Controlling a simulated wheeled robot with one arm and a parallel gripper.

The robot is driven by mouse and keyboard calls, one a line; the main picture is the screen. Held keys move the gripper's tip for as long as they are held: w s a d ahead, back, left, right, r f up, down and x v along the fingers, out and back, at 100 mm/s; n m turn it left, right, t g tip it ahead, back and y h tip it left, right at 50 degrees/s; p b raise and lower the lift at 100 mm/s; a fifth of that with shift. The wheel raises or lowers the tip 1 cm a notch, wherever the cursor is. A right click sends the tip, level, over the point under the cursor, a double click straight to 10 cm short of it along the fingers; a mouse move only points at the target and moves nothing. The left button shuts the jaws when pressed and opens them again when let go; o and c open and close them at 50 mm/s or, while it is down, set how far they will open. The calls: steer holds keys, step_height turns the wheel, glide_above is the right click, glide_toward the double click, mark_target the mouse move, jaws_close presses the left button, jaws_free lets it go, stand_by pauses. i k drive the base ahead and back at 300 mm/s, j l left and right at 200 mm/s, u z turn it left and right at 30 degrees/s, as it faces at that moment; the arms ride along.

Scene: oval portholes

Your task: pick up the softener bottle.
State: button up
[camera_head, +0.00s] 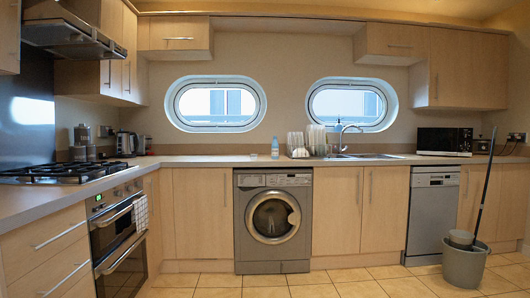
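A small pale bottle with blue on it (275,148) stands upright on the back counter, above the washing machine (273,220) and left of the dish rack. It fits the softener bottle, but its label is too small to read. Another pale bluish bottle (338,128) shows by the sink tap, partly hidden among the things there. My gripper is not in view.
A mop bucket (464,264) stands on the floor at right. The middle floor is open.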

mark_target(275, 146)
steer(key=i+l+z, duration=0.3)
steer(key=i, duration=0.6)
steer(key=i+z, duration=0.3)
steer(key=i, duration=0.6)
steer(key=i+u, duration=0.1)
steer(key=i, duration=0.4)
steer(key=i+l+u, duration=0.1)
steer(key=i, duration=0.35)
steer(key=i+l+u, duration=0.1)
steer(key=i, duration=0.4)
steer(key=i+l+u, duration=0.15)
steer(key=i, duration=0.3)
